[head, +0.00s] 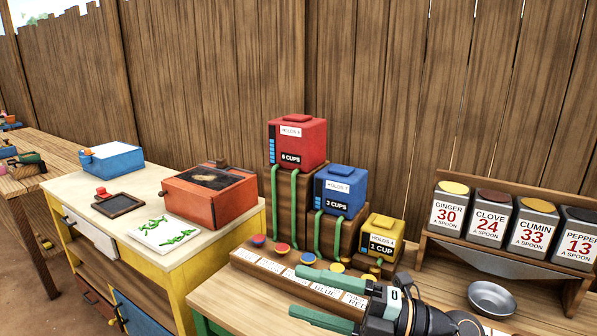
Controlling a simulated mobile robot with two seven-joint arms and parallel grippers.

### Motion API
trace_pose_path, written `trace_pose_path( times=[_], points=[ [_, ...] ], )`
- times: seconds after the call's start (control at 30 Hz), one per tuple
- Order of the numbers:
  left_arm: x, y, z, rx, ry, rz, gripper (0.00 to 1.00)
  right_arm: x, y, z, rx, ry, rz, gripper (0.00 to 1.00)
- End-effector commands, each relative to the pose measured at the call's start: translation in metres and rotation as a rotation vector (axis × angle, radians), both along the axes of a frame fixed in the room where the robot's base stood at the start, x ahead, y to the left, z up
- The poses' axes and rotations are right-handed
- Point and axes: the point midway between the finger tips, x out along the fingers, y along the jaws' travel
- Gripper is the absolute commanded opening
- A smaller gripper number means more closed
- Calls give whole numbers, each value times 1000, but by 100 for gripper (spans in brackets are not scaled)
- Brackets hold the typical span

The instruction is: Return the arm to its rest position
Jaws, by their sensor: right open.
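My right gripper (298,292) reaches in from the bottom right, its two green fingers pointing left over the front of the stall table (225,297). The fingers are apart with nothing between them. Behind the gripper is a row of labelled cards (272,266), partly covered by the fingers. My left gripper is not in view.
Red (298,143), blue (340,190) and yellow (382,237) boxes stand on stepped blocks behind the gripper. A metal bowl (492,299) stands right of my arm, before a rack of spice tins (493,215). A cream-topped cabinet (85,190) stands left.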

Motion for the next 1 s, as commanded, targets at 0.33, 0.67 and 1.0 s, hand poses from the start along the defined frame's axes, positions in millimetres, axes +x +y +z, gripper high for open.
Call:
trace_pose_path(
  times=[0.33,0.67,1.0],
  points=[
    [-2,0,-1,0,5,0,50,41,-91,5,654,395,-607,80],
    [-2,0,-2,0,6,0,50,-8,-190,-161,757,1080,-1275,80],
    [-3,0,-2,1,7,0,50,-132,-202,-266,520,1635,-1593,80]
  ],
)
